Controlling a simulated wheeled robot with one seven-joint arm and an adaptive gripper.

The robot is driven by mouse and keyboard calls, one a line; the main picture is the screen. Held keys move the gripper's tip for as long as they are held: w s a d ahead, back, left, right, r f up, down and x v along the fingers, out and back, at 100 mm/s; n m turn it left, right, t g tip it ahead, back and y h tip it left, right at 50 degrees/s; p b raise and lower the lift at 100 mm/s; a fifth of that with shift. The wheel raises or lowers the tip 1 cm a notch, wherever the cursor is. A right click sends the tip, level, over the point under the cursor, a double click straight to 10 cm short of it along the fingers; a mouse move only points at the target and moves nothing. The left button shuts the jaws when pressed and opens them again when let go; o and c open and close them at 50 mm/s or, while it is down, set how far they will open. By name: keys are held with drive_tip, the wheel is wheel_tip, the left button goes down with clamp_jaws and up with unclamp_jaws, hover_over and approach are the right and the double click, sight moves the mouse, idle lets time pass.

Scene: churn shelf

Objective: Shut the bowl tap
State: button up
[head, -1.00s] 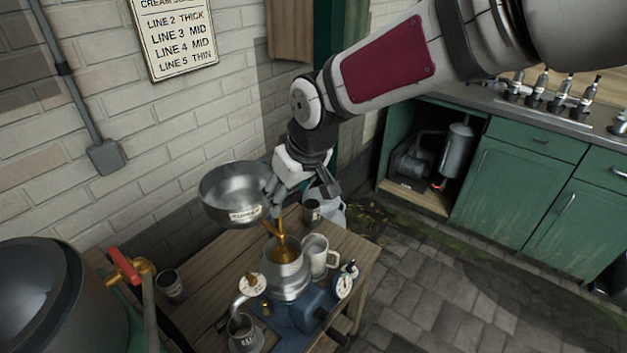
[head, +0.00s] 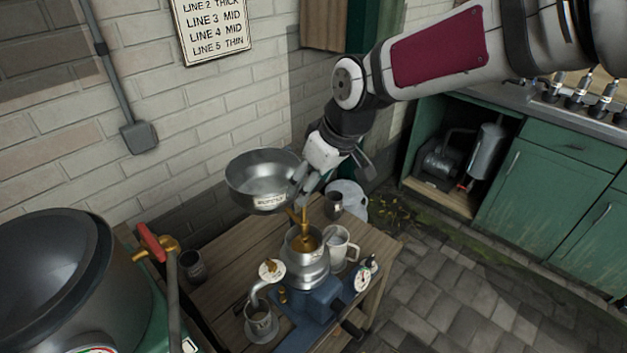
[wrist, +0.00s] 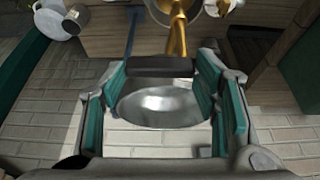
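The steel bowl (head: 262,190) with a pale label sits above the wooden bench. A brass tap (head: 304,224) hangs at its right side, over a separator top holding something golden. My gripper (head: 301,186) is at the bowl's right rim, just above the tap, and partly hides that side. In the wrist view, my gripper (wrist: 163,75) has its fingers wide apart. The bowl (wrist: 165,105) shows below and between them, and the brass tap (wrist: 177,35) shows beyond. A dark bar (wrist: 160,66) spans between the fingertips; I cannot tell what it is or whether they touch it.
A big dark vessel with a red-handled valve (head: 150,242) stands at the left. A brick wall is behind, and green cabinets (head: 545,195) are at the right.

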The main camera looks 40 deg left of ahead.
drive_tip(key=shift+o, duration=1.3)
drive_tip(key=v, duration=1.2)
drive_tip(key=shift+a, duration=0.1)
drive_tip(key=w+d+r+m+t+h, duration=0.15)
drive_tip(key=d+m, duration=0.25)
drive_tip(key=d, duration=0.9)
drive_tip(key=d+r+m+t+h, duration=0.1)
drive_tip(key=d+m+t+h, duration=0.2)
drive_tip(key=d, duration=1)
drive_tip(key=s+d+f+m, duration=0.1)
drive_tip(key=s+d+m, duration=0.4)
drive_tip(key=d, duration=0.5)
drive_tip(key=s+d+f+m, duration=0.1)
drive_tip(key=s+d+m, duration=0.4)
drive_tip(key=s+d, duration=0.4)
drive_tip(key=shift+s+d+f+g, duration=0.25)
drive_tip(key=shift+d+g, duration=0.1)
drive_tip(key=shift+d, duration=0.25)
